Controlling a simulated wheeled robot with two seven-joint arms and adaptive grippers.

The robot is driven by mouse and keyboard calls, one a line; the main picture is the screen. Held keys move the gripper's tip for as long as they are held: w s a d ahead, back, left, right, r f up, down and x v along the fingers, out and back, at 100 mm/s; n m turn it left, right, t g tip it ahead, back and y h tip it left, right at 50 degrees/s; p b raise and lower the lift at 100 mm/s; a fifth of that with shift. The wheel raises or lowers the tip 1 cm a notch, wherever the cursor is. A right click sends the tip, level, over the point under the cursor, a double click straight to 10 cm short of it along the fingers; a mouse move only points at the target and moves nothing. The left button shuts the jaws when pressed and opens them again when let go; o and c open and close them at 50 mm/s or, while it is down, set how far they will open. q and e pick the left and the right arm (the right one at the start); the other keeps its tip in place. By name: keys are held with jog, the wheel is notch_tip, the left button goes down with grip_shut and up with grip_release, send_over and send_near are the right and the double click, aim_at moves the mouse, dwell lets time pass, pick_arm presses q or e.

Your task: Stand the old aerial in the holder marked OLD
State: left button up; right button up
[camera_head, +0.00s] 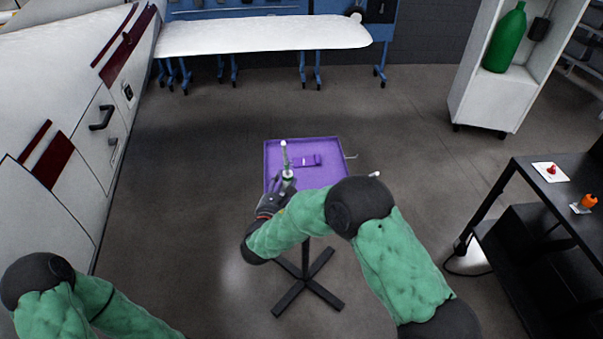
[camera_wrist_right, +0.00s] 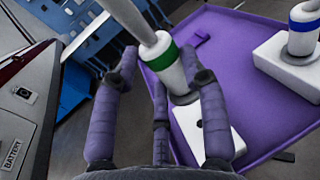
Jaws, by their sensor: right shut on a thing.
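My right gripper (camera_head: 286,182) is over the near left part of the purple tray (camera_head: 330,175). It is shut on a white aerial with a green band (camera_wrist_right: 168,65). The aerial's thin rod also rises above the gripper in the head view (camera_head: 284,152). In the right wrist view, a white block (camera_wrist_right: 219,146) with a dark spot lies just beyond the aerial's base; I cannot tell whether they touch. A second white holder (camera_wrist_right: 275,62) carries an aerial with a blue band (camera_wrist_right: 305,25). No OLD marking is readable. My left gripper is out of view.
A purple piece (camera_head: 307,160) lies in the tray, which stands on a dark cross-foot stand (camera_head: 308,283). A white vehicle side (camera_head: 65,110) is at left. Floor around the stand is clear.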

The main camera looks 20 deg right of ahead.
jog(key=shift+n+y, duration=0.3)
jog(key=shift+y, duration=0.1)
jog(key=shift+a+f+b, duration=0.2)
jog(key=shift+f+b, duration=0.15)
jog(key=shift+f, duration=0.4)
jog(key=shift+a+f+b, duration=0.25)
jog(key=shift+f+b, duration=0.05)
jog(key=shift+f, duration=0.4)
jog(key=shift+a+f+b, duration=0.2)
jog(key=shift+f+b, duration=0.15)
jog(key=shift+f, duration=0.4)
jog(key=shift+f+b, duration=0.65)
jog(key=shift+b, duration=0.05)
jog(key=shift+f+b, duration=0.1)
jog(key=shift+b, duration=0.25)
jog(key=shift+f, duration=0.2)
jog(key=shift+b, duration=0.3)
